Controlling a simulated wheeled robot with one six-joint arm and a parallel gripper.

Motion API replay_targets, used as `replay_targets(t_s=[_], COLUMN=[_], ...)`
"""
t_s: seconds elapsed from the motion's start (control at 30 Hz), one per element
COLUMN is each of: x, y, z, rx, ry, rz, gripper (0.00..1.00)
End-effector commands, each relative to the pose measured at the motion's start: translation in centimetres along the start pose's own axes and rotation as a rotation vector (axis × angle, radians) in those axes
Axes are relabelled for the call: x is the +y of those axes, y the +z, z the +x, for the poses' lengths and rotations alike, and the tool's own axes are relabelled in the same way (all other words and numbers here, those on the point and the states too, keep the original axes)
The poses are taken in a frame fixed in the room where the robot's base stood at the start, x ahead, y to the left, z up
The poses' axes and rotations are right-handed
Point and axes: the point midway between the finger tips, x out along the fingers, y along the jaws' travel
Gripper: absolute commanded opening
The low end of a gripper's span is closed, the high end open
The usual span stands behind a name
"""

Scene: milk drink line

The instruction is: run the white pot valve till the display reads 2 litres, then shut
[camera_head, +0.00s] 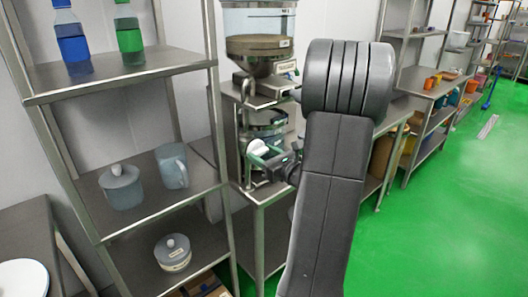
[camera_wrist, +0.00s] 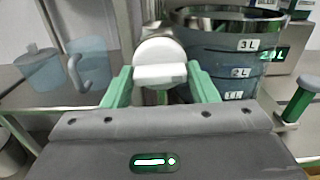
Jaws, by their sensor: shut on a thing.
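The white valve knob (camera_wrist: 160,50) sits between the green fingers of my gripper (camera_wrist: 160,72) in the wrist view, and they are shut on it. In the head view the knob (camera_head: 257,147) shows at the tip of my gripper (camera_head: 268,156). Behind it stands a clear pot (camera_wrist: 222,62) with a metal rim and marks 3 L, 2 L and 1 L. A display (camera_wrist: 273,54) with green digits beside the pot seems to read 2.1 L, but the digits are small and blurred. Whether the valve is open is unclear.
A green handle (camera_wrist: 298,104) stands right of the pot. A clear hopper (camera_head: 258,30) is above the pot. The left rack (camera_head: 128,75) holds blue and green bottles, a grey jug (camera_head: 172,166) and lidded pots. Green floor on the right is open.

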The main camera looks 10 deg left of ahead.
Motion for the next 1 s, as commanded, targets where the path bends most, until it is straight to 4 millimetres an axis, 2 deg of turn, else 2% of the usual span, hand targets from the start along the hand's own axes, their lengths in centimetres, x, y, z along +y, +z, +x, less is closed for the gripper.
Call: replay_targets(t_s=[0.6, 0.63, 0.7, 1.0], x=[-0.01, -0.01, -0.01, -0.02], y=[-0.01, -0.01, -0.01, -0.01], z=[0.00, 0.00, 0.00, -0.09], rx=[0.000, 0.000, 0.000, 0.000], ry=[0.000, 0.000, 0.000, 0.000], rz=[0.054, 0.054, 0.054, 0.053], gripper=[0.30, 0.57, 0.70, 0.71])
